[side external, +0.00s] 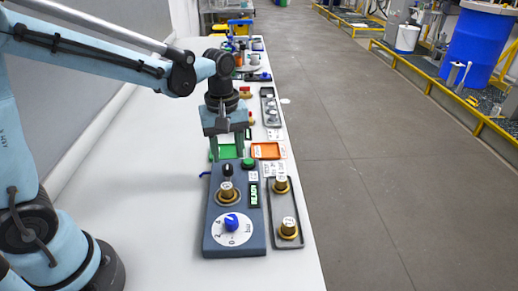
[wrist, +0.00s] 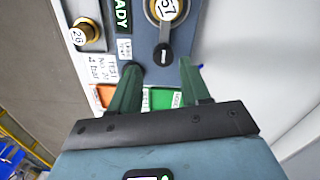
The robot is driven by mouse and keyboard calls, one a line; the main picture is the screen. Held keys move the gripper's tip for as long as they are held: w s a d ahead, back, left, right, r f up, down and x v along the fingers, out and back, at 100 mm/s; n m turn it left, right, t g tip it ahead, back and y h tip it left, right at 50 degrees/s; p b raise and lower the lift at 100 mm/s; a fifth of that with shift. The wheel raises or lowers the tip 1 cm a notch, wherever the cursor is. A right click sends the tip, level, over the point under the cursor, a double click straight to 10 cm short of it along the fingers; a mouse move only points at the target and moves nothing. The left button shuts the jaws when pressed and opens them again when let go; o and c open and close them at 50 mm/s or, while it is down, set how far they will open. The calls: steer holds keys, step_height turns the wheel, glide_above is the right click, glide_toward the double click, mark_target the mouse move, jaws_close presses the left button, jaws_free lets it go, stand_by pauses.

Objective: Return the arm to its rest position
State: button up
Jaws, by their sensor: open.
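My gripper (side external: 227,154) is above the table, over the far end of a blue-grey test unit (side external: 217,241). In the wrist view its two green fingers (wrist: 160,70) are spread apart with nothing between them. The unit carries a brass fitting (side external: 228,193), marked 57 in the wrist view (wrist: 166,8), a display reading READY (side external: 254,195), a black-handled lever (wrist: 163,52) and a dial with a blue knob (side external: 231,222). My arm reaches in from the left.
A grey tray (side external: 288,242) beside the unit holds two brass fittings (side external: 281,184) (side external: 289,228). Green (side external: 228,152) and orange (side external: 267,150) trays lie beyond. More equipment lines the table's far end. The table left of the unit is mostly clear.

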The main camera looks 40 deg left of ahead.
steer(key=shift+s, duration=0.1)
steer(key=shift+s+r+m, duration=0.15)
steer(key=shift+r+m, duration=0.15)
steer(key=s+a+r+m+t, duration=0.1)
steer(key=s+r+m+t, duration=0.3)
steer(key=s+m+t, duration=0.3)
steer(key=m, duration=0.4)
steer(key=shift+s, duration=0.4)
